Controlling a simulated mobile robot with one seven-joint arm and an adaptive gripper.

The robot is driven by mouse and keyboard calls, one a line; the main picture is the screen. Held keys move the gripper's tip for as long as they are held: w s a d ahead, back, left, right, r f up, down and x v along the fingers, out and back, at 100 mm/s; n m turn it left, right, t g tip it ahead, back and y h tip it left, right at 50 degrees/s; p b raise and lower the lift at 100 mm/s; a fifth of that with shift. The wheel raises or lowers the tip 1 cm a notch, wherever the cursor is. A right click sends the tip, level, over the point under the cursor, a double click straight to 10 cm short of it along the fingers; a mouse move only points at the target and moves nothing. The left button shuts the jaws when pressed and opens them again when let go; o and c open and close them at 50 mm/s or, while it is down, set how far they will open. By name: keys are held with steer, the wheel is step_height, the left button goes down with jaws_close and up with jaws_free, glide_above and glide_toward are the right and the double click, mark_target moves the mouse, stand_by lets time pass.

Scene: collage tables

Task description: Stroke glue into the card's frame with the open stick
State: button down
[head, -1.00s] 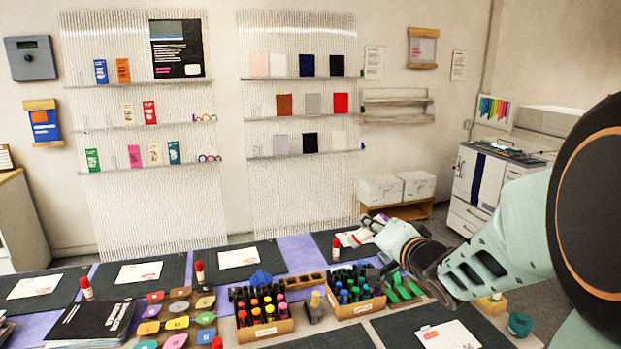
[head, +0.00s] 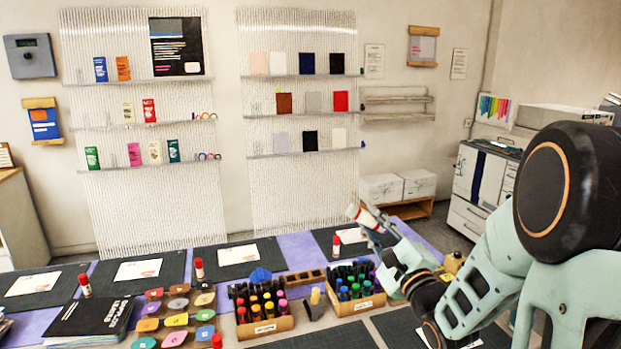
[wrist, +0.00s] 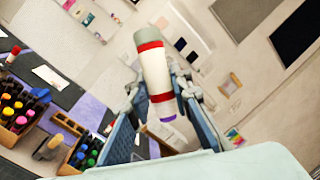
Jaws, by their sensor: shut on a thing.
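My gripper (head: 374,224) is shut on a glue stick (head: 363,215), held tilted in the air above the far right mat. In the wrist view the stick (wrist: 157,82) is white with red bands, a greyish upper end and a purple lower end; no cap shows on it. I cannot tell which end bears the glue. White cards with small prints lie on dark mats: one at far left (head: 35,283), one left of centre (head: 138,270), one at centre (head: 238,253), one below the stick (head: 350,236). My arm partly hides the front right card.
Red-capped sticks stand beside the cards, including one (head: 336,245) below my gripper. Marker crates (head: 265,325) (head: 355,305) stand mid-table. Coloured tags (head: 175,320) and a black book (head: 90,318) lie front left.

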steer(key=m+t, duration=0.1)
steer(key=m, duration=0.2)
steer(key=shift+m+h, duration=0.3)
steer(key=shift+h, duration=0.1)
steer(key=m+h, duration=0.1)
steer(key=m, duration=0.1)
steer(key=m+t+h+b, duration=0.1)
steer(key=m, duration=0.2)
steer(key=shift+f, duration=0.15)
steer(key=m+h, duration=0.1)
steer(key=m, duration=0.2)
steer(key=m+h, duration=0.2)
steer(key=m, duration=0.2)
steer(key=shift+r+t, duration=0.2)
steer(key=shift+t, duration=0.2)
